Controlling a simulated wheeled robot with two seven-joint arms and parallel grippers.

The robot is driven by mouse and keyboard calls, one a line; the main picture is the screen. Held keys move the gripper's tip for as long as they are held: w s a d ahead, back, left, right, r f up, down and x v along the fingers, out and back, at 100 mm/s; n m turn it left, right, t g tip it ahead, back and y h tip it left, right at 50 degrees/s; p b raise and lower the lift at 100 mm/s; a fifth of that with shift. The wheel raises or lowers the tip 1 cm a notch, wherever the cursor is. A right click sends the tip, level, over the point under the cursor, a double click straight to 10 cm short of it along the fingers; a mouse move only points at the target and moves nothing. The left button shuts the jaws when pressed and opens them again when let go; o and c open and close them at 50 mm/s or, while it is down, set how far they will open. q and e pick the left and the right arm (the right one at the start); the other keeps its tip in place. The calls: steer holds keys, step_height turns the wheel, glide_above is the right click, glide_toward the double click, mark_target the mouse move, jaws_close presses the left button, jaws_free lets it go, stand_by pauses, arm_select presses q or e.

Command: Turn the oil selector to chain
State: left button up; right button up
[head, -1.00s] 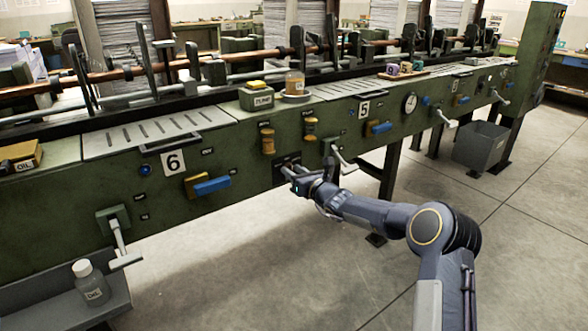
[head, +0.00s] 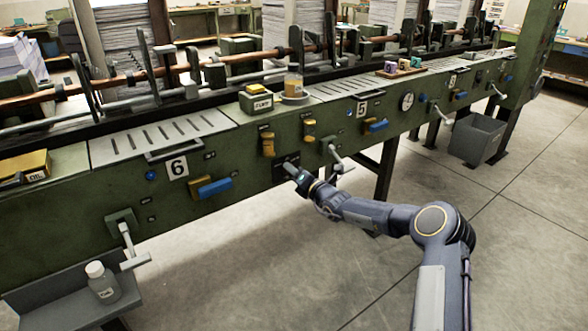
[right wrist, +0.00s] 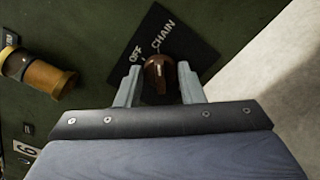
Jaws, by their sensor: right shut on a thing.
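The oil selector's dark plate (head: 281,163) is on the front of the green machine, between panels 6 and 5. In the right wrist view, the plate (right wrist: 187,42) carries the words OFF and CHAIN near its upper edge. A brown knob (right wrist: 160,76) sits on it. My right gripper (head: 293,171) is at the plate, and in the right wrist view its fingers (right wrist: 159,70) are shut on the knob from both sides. Where the knob points cannot be told, and the gripper hides the knob in the head view. My left gripper is not in view.
Amber-brown knobs (head: 268,145) sit just left of the selector. A grey lever (head: 337,157) juts out just to its right. A blue handle (head: 214,187) is farther left under the number 6. A grey bin (head: 475,140) stands on the floor at right. The floor in front is clear.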

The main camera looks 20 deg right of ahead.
steer(key=shift+f, duration=0.1)
stand_by(0.4)
steer(key=o, duration=0.9)
steer(key=shift+o, duration=0.2)
steer(key=shift+s, duration=0.1)
steer(key=p+v, duration=0.1)
steer(key=v, duration=0.6)
steer(key=shift+s+d, duration=0.2)
steer(key=shift+s, duration=0.1)
